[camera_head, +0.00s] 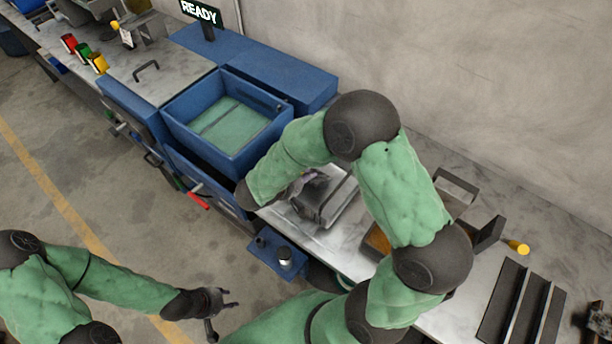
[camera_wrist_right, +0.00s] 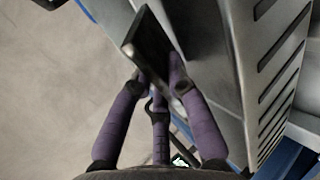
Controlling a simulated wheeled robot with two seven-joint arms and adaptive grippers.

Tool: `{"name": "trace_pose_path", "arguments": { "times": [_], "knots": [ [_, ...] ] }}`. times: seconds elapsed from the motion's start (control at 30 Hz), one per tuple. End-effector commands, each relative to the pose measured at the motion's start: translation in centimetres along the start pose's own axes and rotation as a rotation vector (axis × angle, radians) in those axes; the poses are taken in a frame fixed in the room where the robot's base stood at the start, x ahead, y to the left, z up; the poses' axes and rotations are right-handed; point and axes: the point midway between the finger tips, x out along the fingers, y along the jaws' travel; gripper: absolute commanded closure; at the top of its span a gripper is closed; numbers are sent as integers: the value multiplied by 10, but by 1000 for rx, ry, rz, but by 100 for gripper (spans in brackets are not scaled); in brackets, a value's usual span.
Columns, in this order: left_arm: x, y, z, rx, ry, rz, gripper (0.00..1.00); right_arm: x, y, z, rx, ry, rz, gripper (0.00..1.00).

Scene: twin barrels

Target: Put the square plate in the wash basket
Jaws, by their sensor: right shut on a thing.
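My right gripper (camera_wrist_right: 160,85) is shut on a dark, flat, square-edged plate (camera_wrist_right: 147,42), seen tilted and nearly edge-on in the right wrist view. A grey slotted metal wall (camera_wrist_right: 262,75), which looks like the wash basket's, rises close on the right of the plate. I cannot tell whether they touch. In the head view my right gripper (camera_head: 304,181) is partly hidden by my forearm, beside a grey metal container (camera_head: 334,203) on the counter; the plate is not clear there. My left gripper (camera_head: 222,310) is open and empty, low over the floor side.
A blue open tub (camera_head: 180,132) with a greenish inside stands on the left of my right arm. A dark ribbed rack (camera_head: 510,305) lies on the counter at right. Coloured cans (camera_head: 98,62) stand at the far left. A wall backs the counter.

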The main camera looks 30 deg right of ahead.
Motion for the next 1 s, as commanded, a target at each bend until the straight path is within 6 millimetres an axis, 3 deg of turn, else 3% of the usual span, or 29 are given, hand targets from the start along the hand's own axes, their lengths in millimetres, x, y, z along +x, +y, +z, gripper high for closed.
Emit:
{"name": "trace_pose_path", "arguments": {
  "times": [0.07, 0.1, 0.17, 0.57, 1.0],
  "knots": [
    [-2, 1, 0, 0, 0, 0, 60, 0, 0, 0, 0, 0, 2, 100],
    [-2, 1, 0, 0, 0, 0, 60, 1, -1, 0, -1, -1, 0, 72],
    [-1, 0, 0, 0, 0, 0, 60, 1, -1, 0, -1, 0, 0, 60],
    [1, 0, 0, 0, 0, 0, 60, -1, 1, 0, 3, 1, 1, 60],
    [-30, 11, 1, 0, 0, 0, 60, -82, 3, -1, -2, 5, 2, 60]
  ]
}}
